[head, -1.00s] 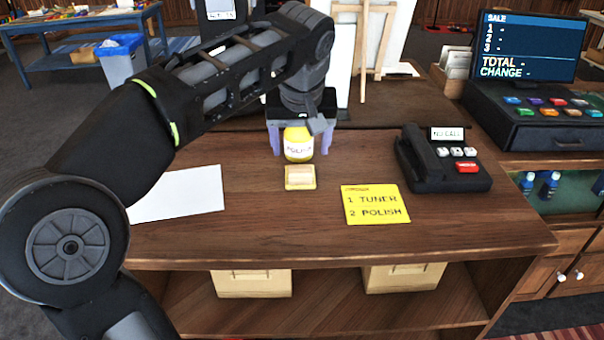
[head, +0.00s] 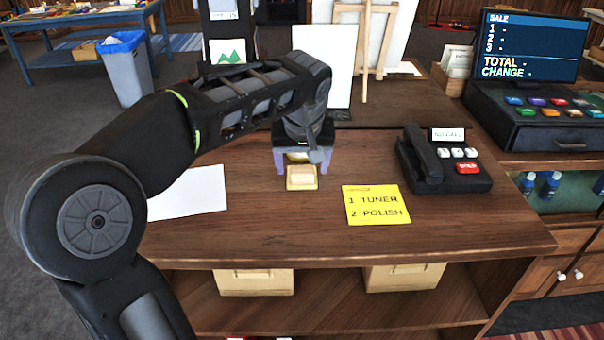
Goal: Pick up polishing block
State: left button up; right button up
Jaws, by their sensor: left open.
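The polishing block (head: 302,176) is a small cream block with a yellowish edge. It lies on the wooden counter (head: 260,235), left of the yellow note. My left gripper (head: 302,169) is open, pointing down, with purple fingers on either side just behind and above the block. I cannot tell whether the fingers reach around it. A yellow patch shows between the fingers behind the block; the polish jar seen earlier is mostly hidden there. My right gripper is not in view.
A yellow note (head: 376,205) reading "1 TUNER 2 POLISH" lies to the right. A white sheet (head: 190,196) lies at left, partly behind my arm. The counter front is clear.

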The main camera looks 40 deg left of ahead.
pick_arm(q)
jog(key=shift+c, duration=0.3)
grip_shut()
dwell(0.9)
jog(key=shift+r, duration=0.1)
